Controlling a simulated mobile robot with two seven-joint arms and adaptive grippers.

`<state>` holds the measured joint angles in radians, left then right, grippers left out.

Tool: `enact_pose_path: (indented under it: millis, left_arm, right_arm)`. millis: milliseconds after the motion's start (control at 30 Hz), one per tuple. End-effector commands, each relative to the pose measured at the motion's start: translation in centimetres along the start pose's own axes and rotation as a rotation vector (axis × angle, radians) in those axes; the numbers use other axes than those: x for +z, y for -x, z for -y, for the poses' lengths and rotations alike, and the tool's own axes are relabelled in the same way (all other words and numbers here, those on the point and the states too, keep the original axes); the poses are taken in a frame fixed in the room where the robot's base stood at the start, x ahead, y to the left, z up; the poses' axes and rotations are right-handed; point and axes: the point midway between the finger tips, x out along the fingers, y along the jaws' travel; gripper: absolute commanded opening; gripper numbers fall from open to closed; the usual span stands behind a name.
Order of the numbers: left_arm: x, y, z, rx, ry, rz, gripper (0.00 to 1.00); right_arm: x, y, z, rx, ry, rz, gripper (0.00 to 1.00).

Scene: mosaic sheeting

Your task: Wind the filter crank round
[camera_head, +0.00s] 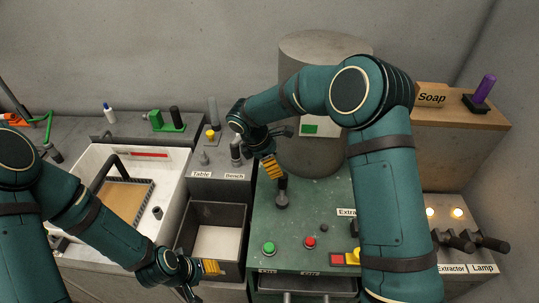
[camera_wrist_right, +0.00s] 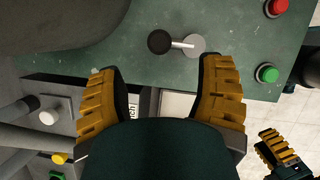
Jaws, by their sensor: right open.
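The crank stands on the green machine top in front of the grey cylinder. Its black handle (camera_head: 282,182) is upright. In the right wrist view the round black knob (camera_wrist_right: 159,41) joins a silver arm and a grey hub (camera_wrist_right: 195,45). No label for it is readable. My right gripper (camera_head: 277,150) is open and empty, just above and to the left of the handle in the head view. In the right wrist view its yellow-padded fingers (camera_wrist_right: 166,90) are wide apart, with the knob beyond them. My left gripper (camera_head: 200,281) is low at the left, apparently open and empty, away from the crank.
The grey cylinder (camera_head: 310,160) rises behind the crank. Green (camera_head: 269,248) and red (camera_head: 310,242) buttons sit in front. An open grey bin (camera_head: 212,212) and a white sink (camera_head: 95,160) lie left. Levers (camera_head: 236,150) stand near the right gripper. My right arm covers part of the machine.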

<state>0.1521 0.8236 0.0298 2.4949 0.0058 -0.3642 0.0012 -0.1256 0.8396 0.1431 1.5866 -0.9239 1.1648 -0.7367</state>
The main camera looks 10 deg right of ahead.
Motion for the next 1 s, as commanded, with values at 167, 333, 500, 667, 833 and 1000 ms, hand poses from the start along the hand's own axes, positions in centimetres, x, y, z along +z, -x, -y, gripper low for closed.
enact_pose_path:
  millis: [167,333,500,667,833,1000]
  left_arm:
    - [0.0,0.0,0.0,0.0,0.0,0.0,0.47]
    - [0.0,0.0,0.0,0.0,0.0,0.0,0.47]
    - [0.0,0.0,0.0,0.0,-0.001,0.0,0.47]
    - [0.0,0.1,0.0,0.0,-0.001,0.0,0.47]
    - [0.0,0.1,0.0,0.0,0.0,0.0,0.47]
    - [0.0,0.1,0.0,0.0,0.0,0.0,0.47]
  right_arm:
    - [0.0,-3.5,0.1,-0.005,-0.001,0.0,0.68]
    - [0.0,-6.4,0.1,-0.004,0.0,0.0,0.68]
    - [0.0,-8.5,0.1,-0.002,0.001,0.0,0.68]
    - [0.0,-9.5,0.0,-0.001,0.0,-0.001,0.68]
    - [0.0,-9.7,0.0,0.0,0.0,-0.001,0.68]
    - [0.0,-9.7,0.0,0.0,0.0,-0.001,0.69]
